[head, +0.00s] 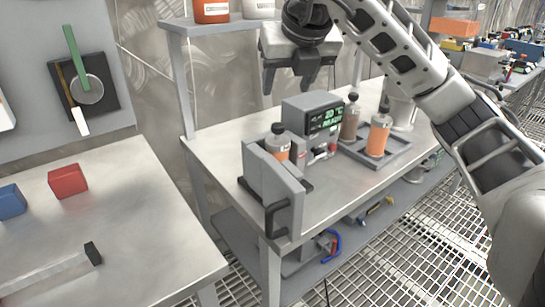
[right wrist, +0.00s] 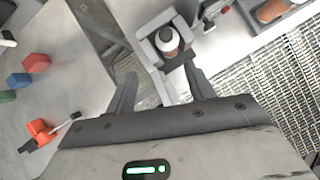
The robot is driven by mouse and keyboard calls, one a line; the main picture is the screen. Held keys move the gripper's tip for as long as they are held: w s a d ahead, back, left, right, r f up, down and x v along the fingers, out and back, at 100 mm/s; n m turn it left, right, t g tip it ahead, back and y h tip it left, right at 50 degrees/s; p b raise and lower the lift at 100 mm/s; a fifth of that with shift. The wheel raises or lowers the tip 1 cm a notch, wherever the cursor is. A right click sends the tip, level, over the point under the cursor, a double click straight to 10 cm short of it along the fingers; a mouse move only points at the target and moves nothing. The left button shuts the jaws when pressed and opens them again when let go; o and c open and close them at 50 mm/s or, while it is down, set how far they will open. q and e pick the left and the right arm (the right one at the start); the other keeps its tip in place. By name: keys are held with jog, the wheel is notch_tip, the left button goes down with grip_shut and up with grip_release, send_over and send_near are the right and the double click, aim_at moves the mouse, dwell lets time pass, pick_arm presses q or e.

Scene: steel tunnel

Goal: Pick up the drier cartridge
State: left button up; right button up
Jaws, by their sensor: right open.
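An orange cartridge with a grey top and black cap (head: 278,144) stands upright in a grey open-fronted housing (head: 262,184) on the near part of the middle bench. It also shows in the right wrist view (right wrist: 169,40), just beyond the fingers. Two similar cartridges, one orange (head: 378,134) and one brown (head: 350,118), stand in a grey tray (head: 396,152) farther right. I cannot tell from markings which is the drier cartridge. My right gripper (head: 299,82) is open and empty, in the air above the bench and apart from the cartridges. My left gripper is out of view.
A grey unit with a lit green display (head: 325,119) stands beside the housing. A shelf (head: 225,24) with containers is behind. The left bench holds a red block (head: 67,181) and a blue block (head: 10,202). The front right of the middle bench is clear.

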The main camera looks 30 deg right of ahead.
aim_at(279, 125)
jog(key=x, duration=0.5)
jog(key=d+x, duration=0.1)
jog(key=x, duration=0.4)
jog(key=p+x, duration=0.1)
jog(key=x, duration=0.4)
jog(key=shift+w+d, duration=0.15)
jog(key=shift+d, duration=0.2)
jog(key=shift+r, duration=0.1)
grip_shut()
